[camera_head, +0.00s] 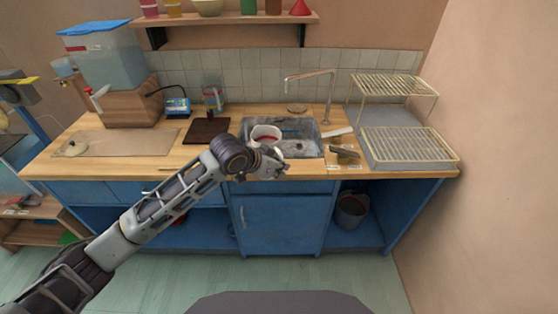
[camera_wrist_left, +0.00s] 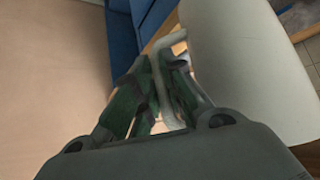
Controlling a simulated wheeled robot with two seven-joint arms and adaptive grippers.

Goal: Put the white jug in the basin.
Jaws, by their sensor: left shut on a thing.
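The white jug (camera_head: 262,131) shows in the head view as a pale round shape with red at its opening, over the left part of the basin. My left gripper (camera_head: 273,163) is at the front edge of the basin, just in front of the jug, and hides its lower part. In the left wrist view the jug's smooth white wall (camera_wrist_left: 245,65) fills the right side, and my left gripper's fingers (camera_wrist_left: 165,90) are shut on its handle. The basin (camera_head: 305,131) is a grey metal sink set in the wooden counter. I cannot tell whether the jug touches the basin floor. My right gripper is out of view.
A faucet (camera_head: 330,95) rises behind the basin. A wire dish rack (camera_head: 412,145) stands at the right. A dark board (camera_head: 206,131) lies to the left, with a large water container (camera_head: 108,65) on a wooden stand beyond. Small items lie right of the basin.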

